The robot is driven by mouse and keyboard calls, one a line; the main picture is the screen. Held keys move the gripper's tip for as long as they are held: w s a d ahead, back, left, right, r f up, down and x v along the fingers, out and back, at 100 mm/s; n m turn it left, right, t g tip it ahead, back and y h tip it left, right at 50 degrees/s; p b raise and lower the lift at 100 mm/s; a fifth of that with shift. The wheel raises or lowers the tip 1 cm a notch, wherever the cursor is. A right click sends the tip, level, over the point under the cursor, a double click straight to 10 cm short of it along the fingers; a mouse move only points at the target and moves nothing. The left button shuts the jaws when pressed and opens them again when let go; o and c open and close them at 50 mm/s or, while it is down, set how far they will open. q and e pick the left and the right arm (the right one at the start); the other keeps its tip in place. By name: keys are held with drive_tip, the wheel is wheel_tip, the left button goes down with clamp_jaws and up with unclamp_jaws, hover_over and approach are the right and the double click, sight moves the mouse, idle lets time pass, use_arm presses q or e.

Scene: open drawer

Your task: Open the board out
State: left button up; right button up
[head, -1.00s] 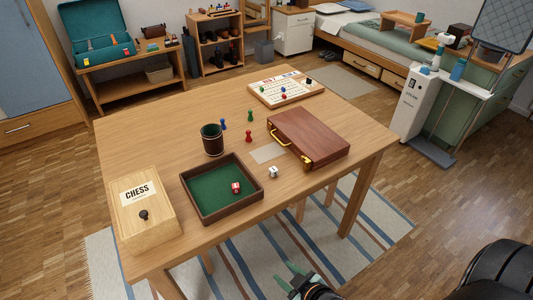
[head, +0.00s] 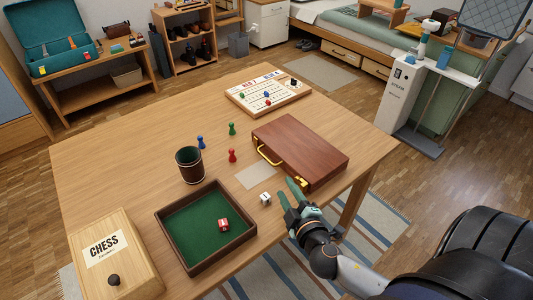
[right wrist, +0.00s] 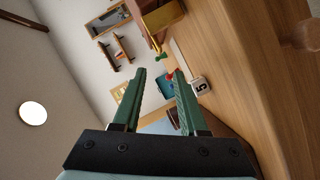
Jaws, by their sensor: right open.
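The closed board (head: 300,145) is a flat reddish-brown wooden case lying on the table, right of the middle in the head view. It has a brass handle (head: 268,157) and a brass latch (head: 301,182) on its near left side. My right gripper (head: 286,190) has green fingers and is close to the board's near corner, beside the latch. In the right wrist view its fingers (right wrist: 160,75) are apart with nothing between them. Brass hardware (right wrist: 160,17) shows beyond the tips there. I cannot tell whether the gripper touches anything. My left gripper is out of view.
A white die (head: 265,199) lies close to the right gripper. A green-lined tray (head: 250,231) holding a red die, a dice cup (head: 189,166), several pawns, a chess box (head: 124,276) and a game board (head: 245,106) stand on the table. The far right corner is clear.

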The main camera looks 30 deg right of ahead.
sight(272, 165)
drive_tip(key=shift+w, duration=0.35)
drive_tip(key=x, duration=1.1)
drive_tip(key=shift+w+d+f, duration=0.1)
drive_tip(key=shift+w+d, duration=0.1)
drive_tip(key=shift+w, duration=0.05)
drive_tip(key=shift+c, duration=0.2)
drive_tip(key=c, duration=0.6)
clamp_jaws()
drive_tip(key=shift+a+f, duration=0.1)
